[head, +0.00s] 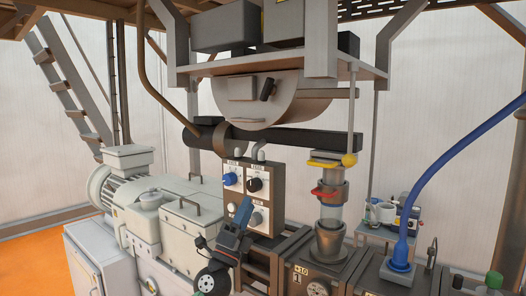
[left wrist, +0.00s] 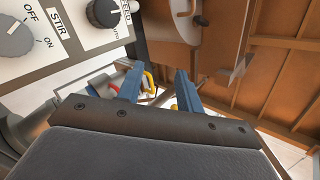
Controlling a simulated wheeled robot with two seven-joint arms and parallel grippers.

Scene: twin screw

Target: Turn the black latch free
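A small black latch (head: 267,89) sits tilted on the front of the round grey drum (head: 285,108) below the upper shelf. My right gripper is in neither view.
The control panel (head: 251,201) has blue, black and grey knobs close to my left gripper. A dark horizontal pipe (head: 310,140) runs below the drum. A glass column with yellow (head: 325,160) and red (head: 323,193) handles stands to the right.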

